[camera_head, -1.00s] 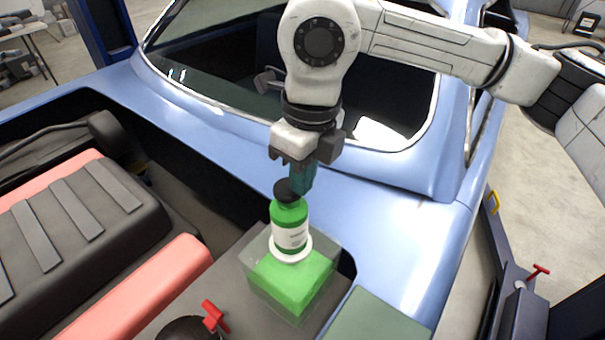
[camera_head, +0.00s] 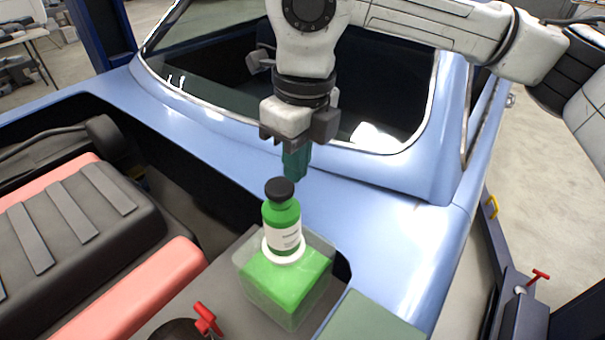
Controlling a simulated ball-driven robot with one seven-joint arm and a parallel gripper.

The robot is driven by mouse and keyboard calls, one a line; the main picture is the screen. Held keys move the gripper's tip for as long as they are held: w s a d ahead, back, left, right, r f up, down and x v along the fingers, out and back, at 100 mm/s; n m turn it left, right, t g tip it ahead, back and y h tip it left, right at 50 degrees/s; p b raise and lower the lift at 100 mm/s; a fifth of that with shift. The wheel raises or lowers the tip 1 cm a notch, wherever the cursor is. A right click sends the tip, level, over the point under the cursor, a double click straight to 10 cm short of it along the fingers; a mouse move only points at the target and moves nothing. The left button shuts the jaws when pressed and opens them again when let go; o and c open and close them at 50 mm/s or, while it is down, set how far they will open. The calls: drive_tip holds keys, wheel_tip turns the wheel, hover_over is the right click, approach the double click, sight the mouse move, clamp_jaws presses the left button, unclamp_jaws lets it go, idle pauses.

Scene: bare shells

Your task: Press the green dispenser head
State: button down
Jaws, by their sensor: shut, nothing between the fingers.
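A green bottle (camera_head: 282,222) with a white label and a black cap-like head (camera_head: 280,190) stands upright in the head view. A white ring (camera_head: 284,252) surrounds its base, on top of a green block inside a clear box (camera_head: 290,281). My gripper (camera_head: 297,178) is shut and empty, its green-tipped fingers pointing down.
The blue car body (camera_head: 375,215) with its windshield lies behind. A black engine cover (camera_head: 65,220) with salmon-coloured sides is at left. A red-handled part (camera_head: 207,318) is at the front, and a grey-green box (camera_head: 372,318) sits at front right.

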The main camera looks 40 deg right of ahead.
wheel_tip(320, 180, up, 10)
drive_tip(key=b, duration=0.2)
drive_tip(key=shift+s+d, duration=0.25)
idle(1.3)
